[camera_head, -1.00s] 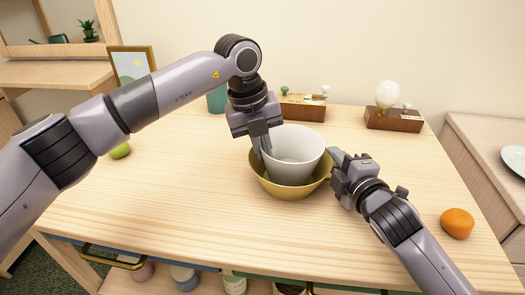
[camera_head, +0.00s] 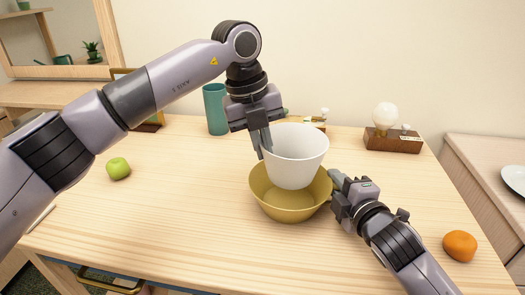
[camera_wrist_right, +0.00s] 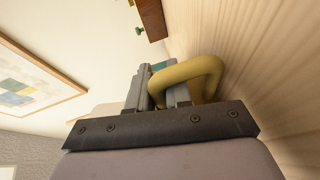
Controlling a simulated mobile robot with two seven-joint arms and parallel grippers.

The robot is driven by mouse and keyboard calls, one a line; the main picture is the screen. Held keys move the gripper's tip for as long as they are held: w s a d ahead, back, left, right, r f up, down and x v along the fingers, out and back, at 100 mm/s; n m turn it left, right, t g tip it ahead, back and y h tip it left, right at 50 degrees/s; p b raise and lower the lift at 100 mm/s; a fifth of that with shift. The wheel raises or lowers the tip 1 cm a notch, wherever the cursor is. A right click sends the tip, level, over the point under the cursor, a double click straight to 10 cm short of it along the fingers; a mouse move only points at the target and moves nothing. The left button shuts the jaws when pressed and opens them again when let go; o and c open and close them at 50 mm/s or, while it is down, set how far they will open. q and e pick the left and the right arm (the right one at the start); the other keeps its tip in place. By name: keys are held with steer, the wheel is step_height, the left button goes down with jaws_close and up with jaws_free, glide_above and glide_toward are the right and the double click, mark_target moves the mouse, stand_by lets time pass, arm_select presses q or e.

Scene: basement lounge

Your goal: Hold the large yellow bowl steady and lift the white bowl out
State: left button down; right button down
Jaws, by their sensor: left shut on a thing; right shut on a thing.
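The large yellow bowl (camera_head: 285,207) stands on the wooden table. It also shows in the right wrist view (camera_wrist_right: 207,70), close to the fingers. The white bowl (camera_head: 299,158) is held upright above the yellow bowl; its base overlaps the yellow bowl's opening in the picture, so I cannot tell whether it fully clears the rim. My left gripper (camera_head: 264,145) points down and is shut on the white bowl's left rim. My right gripper (camera_head: 334,181) is shut on the yellow bowl's right rim; its fingers (camera_wrist_right: 166,87) fill the middle of the right wrist view.
A teal cup (camera_head: 216,108) stands behind my left gripper. A bulb lamp on a wooden base (camera_head: 393,140) is at the back right. A green apple (camera_head: 118,168) lies left and an orange (camera_head: 460,246) right. The table's front middle is clear.

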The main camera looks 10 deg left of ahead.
arm_select(q)
steer(key=shift+d+v, duration=0.15)
steer(key=shift+v, duration=0.65)
steer(key=shift+d+v, duration=0.15)
steer(key=shift+v, duration=0.65)
arm_select(e)
steer(key=shift+f, duration=0.1)
arm_select(q)
steer(key=shift+w+r, duration=0.1)
arm_select(e)
steer(key=c, duration=1)
jaws_free()
steer(key=shift+o, duration=0.2)
